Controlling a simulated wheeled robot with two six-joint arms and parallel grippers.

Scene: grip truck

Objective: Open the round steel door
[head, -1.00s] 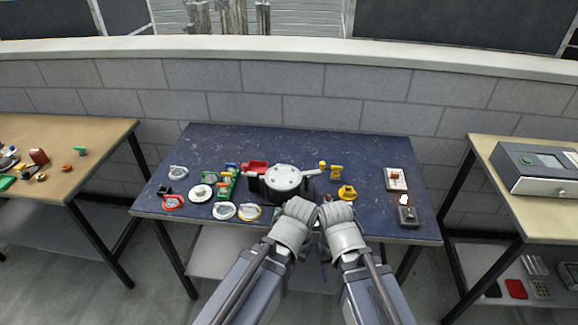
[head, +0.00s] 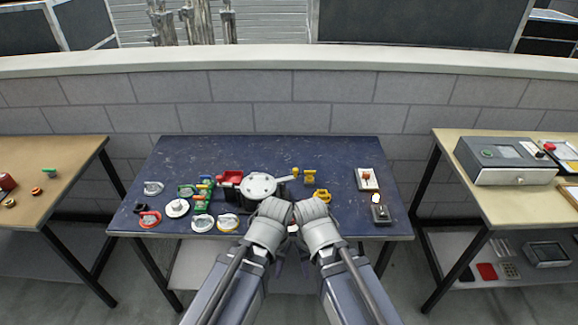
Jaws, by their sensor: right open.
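The round steel door (head: 257,185) is a pale grey disc with small dark marks. It lies face up on a dark body at the middle of the blue table, and a short lever sticks out to its right. It looks closed. My left gripper (head: 279,262) and right gripper (head: 304,260) are close together at the table's front edge, nearer to me than the door and apart from it. My wrists hide most of both. The right is open; the left's fingers are too hidden to read.
The blue table (head: 330,155) has rings and small valves left of the door. Yellow fittings (head: 322,196), a switch plate (head: 367,178) and a dark box (head: 381,214) are to the right. A wooden table (head: 460,150) with a grey device stands at right, another (head: 70,155) at left.

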